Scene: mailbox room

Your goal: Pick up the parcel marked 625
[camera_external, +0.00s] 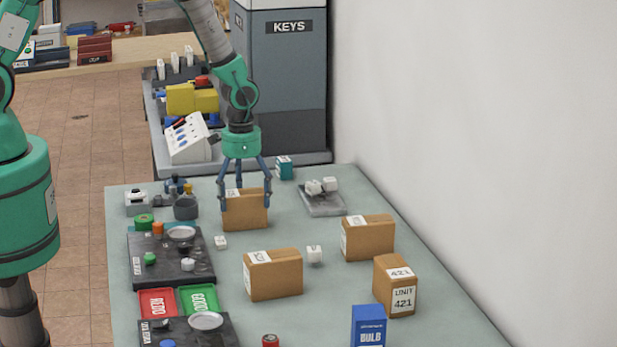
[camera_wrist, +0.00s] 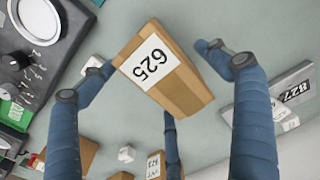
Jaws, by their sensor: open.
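The parcel marked 625 (camera_wrist: 170,80) is a brown box with a white label, seen between my fingers in the wrist view. In the external view this parcel (camera_external: 246,212) stands at the far part of the table. My gripper (camera_external: 245,195) is open, pointing down, with its blue fingers spread around the parcel's upper part. In the wrist view my gripper (camera_wrist: 160,75) has fingers to the left, right and below the box, with visible gaps. I cannot tell whether any finger touches it.
Other brown parcels stand nearer: one in the middle (camera_external: 274,274), one at right (camera_external: 368,238), and one marked 421 (camera_external: 395,285). A grey scale-like plate (camera_external: 322,203) lies right of my gripper. Dark trays (camera_external: 170,258) with small items line the left side. A wall bounds the right.

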